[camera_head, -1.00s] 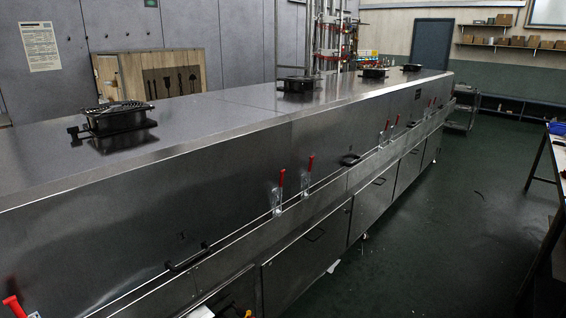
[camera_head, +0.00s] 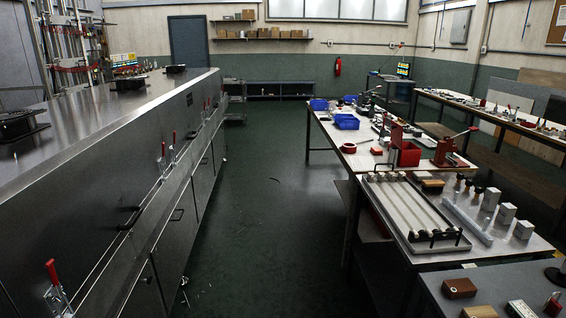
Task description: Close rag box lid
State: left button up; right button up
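Neither of my grippers shows in the head view. A red box (camera_head: 409,157) stands on the long workbench (camera_head: 334,133) at the right. A red upright piece rises at its back left; I cannot tell whether that is a raised lid. No label marks this as the rag box, and nothing else in view is clearly a rag box.
The long steel dryer (camera_head: 150,150) runs along the left, with red-handled clamps (camera_head: 163,160). A rack tray (camera_head: 412,212) and metal blocks (camera_head: 507,214) occupy the nearer bench; blue bins (camera_head: 346,121) stand farther back.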

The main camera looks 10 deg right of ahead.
aim_at(396, 130)
jog(key=i+l+z, duration=0.15)
jog(key=i+z, duration=0.25)
jog(key=i, duration=0.15)
jog(key=i+z, duration=0.45)
jog(key=i+j+z, duration=0.4)
jog(key=i, duration=0.25)
jog(key=i+z, duration=0.15)
jog(key=z, duration=0.5)
